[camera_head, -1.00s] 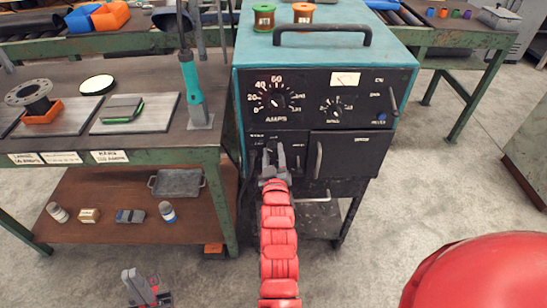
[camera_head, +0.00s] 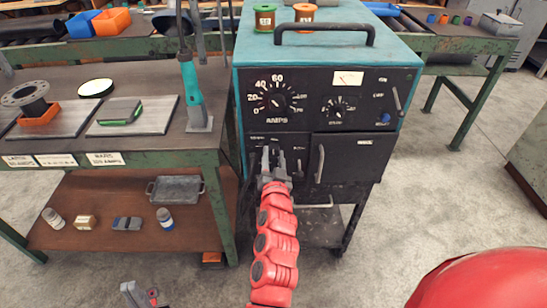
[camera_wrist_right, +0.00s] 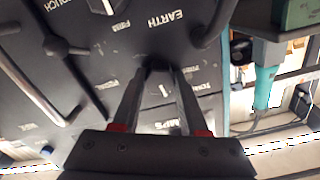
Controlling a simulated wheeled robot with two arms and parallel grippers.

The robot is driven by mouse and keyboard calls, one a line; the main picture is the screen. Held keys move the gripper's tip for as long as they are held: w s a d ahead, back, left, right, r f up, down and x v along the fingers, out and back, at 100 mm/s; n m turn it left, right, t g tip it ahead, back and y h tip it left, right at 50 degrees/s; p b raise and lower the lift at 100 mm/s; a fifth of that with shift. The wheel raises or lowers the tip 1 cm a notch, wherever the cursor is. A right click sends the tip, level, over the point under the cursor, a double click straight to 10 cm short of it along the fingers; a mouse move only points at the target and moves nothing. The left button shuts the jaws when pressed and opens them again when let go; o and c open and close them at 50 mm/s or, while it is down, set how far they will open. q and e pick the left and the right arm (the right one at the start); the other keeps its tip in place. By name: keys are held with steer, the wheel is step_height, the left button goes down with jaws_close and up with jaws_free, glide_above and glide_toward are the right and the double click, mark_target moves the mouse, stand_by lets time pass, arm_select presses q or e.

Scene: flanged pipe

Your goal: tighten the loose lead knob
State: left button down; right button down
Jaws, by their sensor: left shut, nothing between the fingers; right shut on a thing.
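The teal and black welding machine (camera_head: 320,100) stands in the middle of the head view. My right gripper (camera_head: 273,158) is at its lower left front panel. In the right wrist view my right gripper (camera_wrist_right: 160,80) has its two fingers around a small dark knob (camera_wrist_right: 158,67) on the panel and is shut on it. The fingers hide much of the knob; how tight it sits cannot be told. My left gripper (camera_head: 138,292) is low at the bottom left edge of the head view, partly cut off, shut and empty, away from the machine.
A green-framed workbench (camera_head: 120,158) with a flanged pipe (camera_head: 30,97) and metal plates stands left of the machine. A teal-handled tool (camera_head: 192,90) stands at its right end. In the wrist view a lever (camera_wrist_right: 68,47) and a bar handle (camera_wrist_right: 35,92) sit left of the fingers.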

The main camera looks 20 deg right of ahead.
steer(key=shift+m, duration=0.4)
steer(key=shift+c, duration=2.2)
jaws_free()
steer(key=shift+s, duration=0.1)
steer(key=shift+s+a, duration=0.2)
steer(key=shift+s, duration=0.1)
steer(key=p+v, duration=0.3)
steer(key=v, duration=1.3)
steer(key=shift+s+p, duration=0.3)
steer(key=shift+p, duration=0.1)
